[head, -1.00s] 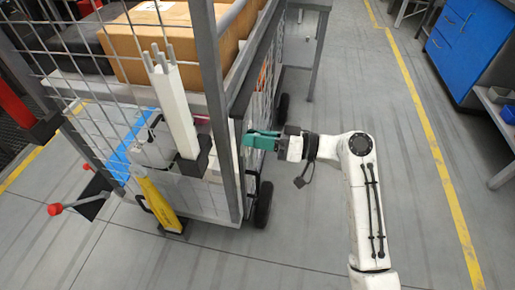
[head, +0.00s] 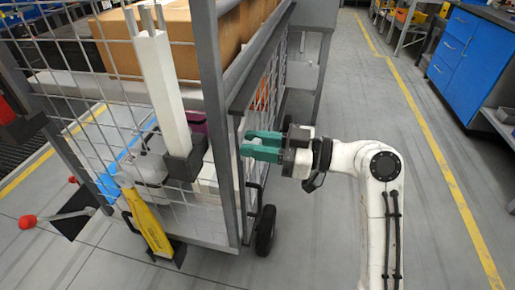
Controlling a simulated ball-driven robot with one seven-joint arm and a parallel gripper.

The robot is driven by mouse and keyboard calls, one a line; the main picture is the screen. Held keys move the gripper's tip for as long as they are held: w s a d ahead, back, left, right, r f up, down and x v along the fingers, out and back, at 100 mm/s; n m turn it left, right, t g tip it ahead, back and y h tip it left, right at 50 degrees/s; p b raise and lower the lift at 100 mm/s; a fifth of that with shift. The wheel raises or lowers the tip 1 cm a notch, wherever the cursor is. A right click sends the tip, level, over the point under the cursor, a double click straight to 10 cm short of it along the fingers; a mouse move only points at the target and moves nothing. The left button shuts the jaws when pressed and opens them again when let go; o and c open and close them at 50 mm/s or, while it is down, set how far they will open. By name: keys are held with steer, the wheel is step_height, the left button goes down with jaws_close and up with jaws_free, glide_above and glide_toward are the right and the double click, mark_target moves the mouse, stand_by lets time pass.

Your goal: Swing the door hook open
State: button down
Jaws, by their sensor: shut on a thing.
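My gripper (head: 248,146), with teal fingers, reaches in from the right to the side of the grey wire-mesh cage trolley (head: 227,130), just right of its front corner post. The fingers are shut on a small part at the cage's side, taken to be the door hook. The fingers hide most of that part, so its shape and whether it is latched cannot be told. A black bent handle (head: 257,186) sits on the same side, below the fingers.
Cardboard boxes (head: 162,38) lie on the trolley's upper shelf. A black wheel (head: 265,230) is below. The floor to the right is clear up to blue cabinets (head: 459,40).

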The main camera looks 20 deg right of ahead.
steer(key=shift+f, duration=0.15)
steer(key=c, duration=0.9)
jaws_free()
steer(key=shift+c, duration=0.2)
steer(key=v, duration=1.1)
